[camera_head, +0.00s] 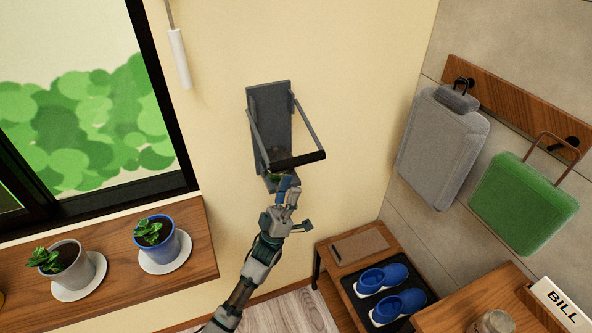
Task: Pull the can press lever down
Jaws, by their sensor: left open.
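The can press (270,125) is a grey plate fixed to the cream wall, in the upper middle of the head view. Its lever (309,129) is a grey frame with two side arms that ends in a black crossbar (298,161). The crossbar stands out from the wall near the press's lower end. Something green, perhaps a can (274,180), shows partly at the press's bottom. My left gripper (290,195) is open just below the crossbar, in front of the press's lower end. I cannot tell whether it touches the bar. My right gripper is out of view.
A wooden sill (195,232) with potted plants is left, under a window. A white rod (180,58) hangs above left. Grey (440,147) and green (525,203) bags hang right. Blue slippers (382,279) lie on a low rack. Wall around the press is clear.

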